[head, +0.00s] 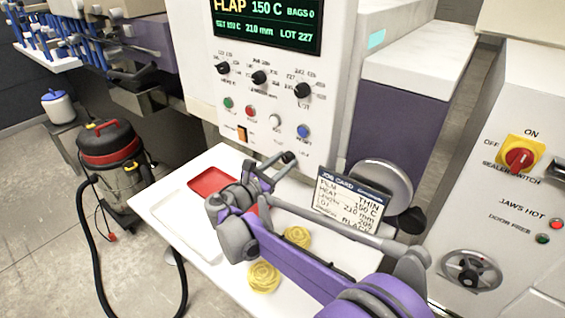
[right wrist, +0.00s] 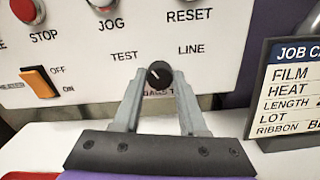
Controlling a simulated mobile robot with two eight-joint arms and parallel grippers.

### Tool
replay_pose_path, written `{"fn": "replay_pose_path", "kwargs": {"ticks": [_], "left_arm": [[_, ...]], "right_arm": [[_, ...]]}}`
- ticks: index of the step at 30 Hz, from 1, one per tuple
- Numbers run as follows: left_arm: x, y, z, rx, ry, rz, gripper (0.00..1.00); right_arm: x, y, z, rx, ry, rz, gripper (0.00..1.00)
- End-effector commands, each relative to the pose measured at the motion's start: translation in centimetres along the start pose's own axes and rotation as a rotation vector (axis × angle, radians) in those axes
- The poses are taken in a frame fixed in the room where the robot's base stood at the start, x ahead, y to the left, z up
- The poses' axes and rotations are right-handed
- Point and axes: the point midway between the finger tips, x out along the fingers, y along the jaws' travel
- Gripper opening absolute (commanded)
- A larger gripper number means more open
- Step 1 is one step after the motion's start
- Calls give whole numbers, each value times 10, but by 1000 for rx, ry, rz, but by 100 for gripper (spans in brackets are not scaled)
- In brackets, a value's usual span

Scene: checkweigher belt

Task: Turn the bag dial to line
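The bag dial is a small round black knob (right wrist: 160,74) low on the white panel. TEST is printed above it to the left and LINE above it to the right. Its pale mark points up and left, towards TEST. In the head view the dial (head: 288,157) sits at the tips of my right gripper (head: 276,165). In the right wrist view the right gripper's two fingers (right wrist: 159,78) stand on either side of the dial, very close to it. Whether they press on it I cannot tell. My left gripper is not in view.
A job card (head: 347,199) stands just right of the gripper. Above the dial are coloured buttons, an orange switch (head: 242,133) and three black knobs. A white table (head: 185,232) below carries a red tray (head: 211,181) and two yellow nests (head: 263,277).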

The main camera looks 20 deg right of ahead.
Motion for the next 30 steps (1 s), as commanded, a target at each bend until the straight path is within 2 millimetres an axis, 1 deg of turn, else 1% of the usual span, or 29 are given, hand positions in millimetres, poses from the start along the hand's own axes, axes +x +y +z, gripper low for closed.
{"fn": "replay_pose_path", "kwargs": {"ticks": [1,4,5,11,17,23,30], "left_arm": [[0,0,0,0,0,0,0],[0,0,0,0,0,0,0],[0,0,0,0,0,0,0],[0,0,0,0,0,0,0],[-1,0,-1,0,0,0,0],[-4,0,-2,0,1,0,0],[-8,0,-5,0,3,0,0]], "right_arm": [[0,0,0,0,0,0,21],[0,0,0,0,0,0,3],[0,0,0,0,0,0,0],[0,0,0,4,0,0,0],[0,0,0,51,0,0,0],[0,0,0,168,0,0,0],[0,0,0,384,0,0,0]]}}
